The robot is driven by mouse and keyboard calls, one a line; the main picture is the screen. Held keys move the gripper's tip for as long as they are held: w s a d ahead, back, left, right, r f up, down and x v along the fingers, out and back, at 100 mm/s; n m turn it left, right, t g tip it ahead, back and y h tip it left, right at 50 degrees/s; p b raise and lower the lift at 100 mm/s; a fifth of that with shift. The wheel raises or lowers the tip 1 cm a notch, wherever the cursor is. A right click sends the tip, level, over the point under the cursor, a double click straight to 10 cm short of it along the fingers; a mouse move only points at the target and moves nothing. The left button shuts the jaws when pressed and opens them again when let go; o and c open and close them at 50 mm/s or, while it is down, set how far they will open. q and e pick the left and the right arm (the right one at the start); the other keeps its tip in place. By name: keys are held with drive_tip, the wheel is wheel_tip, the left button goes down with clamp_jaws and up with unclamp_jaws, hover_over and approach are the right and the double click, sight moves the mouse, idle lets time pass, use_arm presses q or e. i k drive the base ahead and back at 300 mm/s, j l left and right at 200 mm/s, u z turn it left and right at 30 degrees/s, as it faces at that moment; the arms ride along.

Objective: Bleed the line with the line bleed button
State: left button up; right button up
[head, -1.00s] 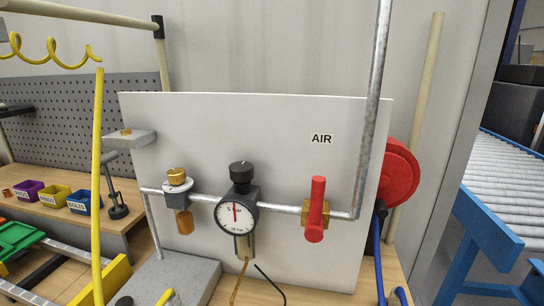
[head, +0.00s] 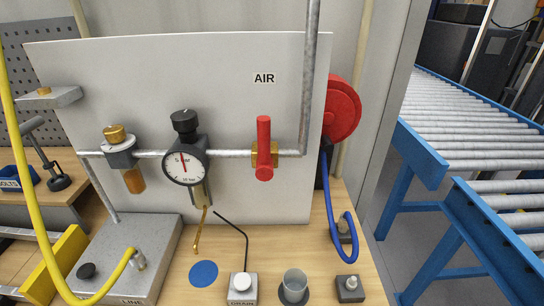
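A grey block (head: 155,262) stands on the bench at the lower left, with a label reading "LINE" whose lower part is cut off by the frame's edge. A round black button (head: 86,271) sits on its top, beside a metal fitting (head: 139,260) where a yellow hose (head: 40,225) ends. A round pressure gauge (head: 186,167) on the white AIR panel has its red needle pointing up and slightly left. The red valve handle (head: 264,150) stands upright, across the horizontal pipe. Neither of my grippers is in view.
A blue hose (head: 335,215) hangs from a red reel (head: 343,108). A roller conveyor (head: 465,110) stands at right.

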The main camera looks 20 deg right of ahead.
sight(86, 271)
drive_tip(key=k+u, duration=0.5)
drive_tip(key=k+j+u, duration=0.3)
drive_tip(key=k+u, duration=0.15)
drive_tip(key=k, duration=0.15)
